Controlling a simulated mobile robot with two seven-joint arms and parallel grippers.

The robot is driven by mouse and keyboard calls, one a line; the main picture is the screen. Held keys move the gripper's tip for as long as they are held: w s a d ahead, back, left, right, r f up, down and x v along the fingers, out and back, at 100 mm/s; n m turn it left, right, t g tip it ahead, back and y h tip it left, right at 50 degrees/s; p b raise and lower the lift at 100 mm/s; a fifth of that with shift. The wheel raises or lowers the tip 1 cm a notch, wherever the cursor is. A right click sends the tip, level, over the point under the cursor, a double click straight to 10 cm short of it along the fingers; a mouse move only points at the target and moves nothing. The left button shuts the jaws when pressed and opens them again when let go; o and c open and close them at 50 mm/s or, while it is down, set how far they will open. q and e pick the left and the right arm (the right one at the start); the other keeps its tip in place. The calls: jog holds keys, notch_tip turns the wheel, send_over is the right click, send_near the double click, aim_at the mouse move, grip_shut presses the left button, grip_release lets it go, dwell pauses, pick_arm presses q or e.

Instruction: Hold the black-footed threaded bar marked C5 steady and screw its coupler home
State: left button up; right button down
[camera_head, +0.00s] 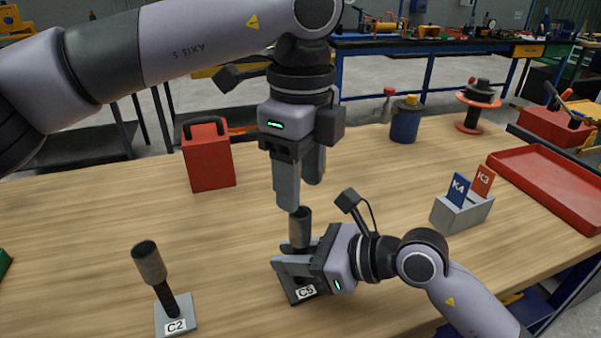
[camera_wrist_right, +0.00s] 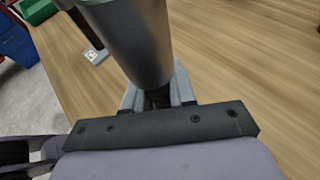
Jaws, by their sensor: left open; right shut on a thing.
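The C5 bar stands upright on a black foot (camera_head: 302,292) whose white label reads C5. Its grey cylindrical coupler (camera_head: 300,226) sits on top and fills the upper middle of the right wrist view (camera_wrist_right: 132,40). My right gripper (camera_head: 292,258) is shut on the bar just below the coupler, hiding most of the thread. My left gripper (camera_head: 298,190) points straight down above the coupler. Its jaws are open and empty, with the fingertips close to the coupler's top; I cannot tell whether they touch it.
Another bar with a coupler (camera_head: 150,262) stands on a grey foot marked C2 at front left. A red canister (camera_head: 208,155) stands behind. A grey holder (camera_head: 462,212) with K4 and K3 cards and a red tray (camera_head: 550,185) are at right. Bare wood lies between.

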aim_at(300, 222)
pick_arm(q)
jog(key=shift+r, duration=0.2)
jog(key=shift+f, duration=4.05)
grip_shut()
jog(key=m, duration=0.6)
